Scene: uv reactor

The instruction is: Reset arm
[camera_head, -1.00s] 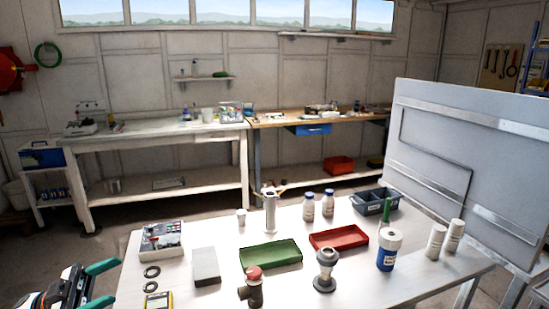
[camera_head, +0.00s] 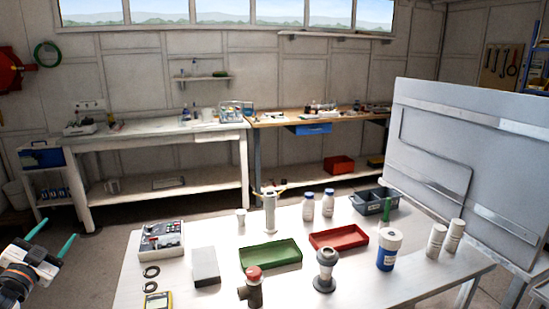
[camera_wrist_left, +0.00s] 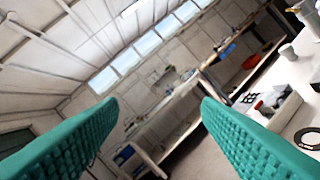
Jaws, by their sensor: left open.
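My left gripper (camera_head: 53,235) is at the lower left in the head view, off the left edge of the white table. Its two teal fingers are spread apart with nothing between them, and they point up and away. In the left wrist view, the gripper's ridged fingers (camera_wrist_left: 158,105) frame open air, with the room tilted behind them. My right gripper does not show in either view.
The white table (camera_head: 215,230) holds a control box (camera_head: 162,240), a green tray (camera_head: 270,253), a red tray (camera_head: 338,237), a red-capped fitting (camera_head: 253,288) and several bottles. A grey panel (camera_head: 430,190) stands at right. Open floor lies left of the table.

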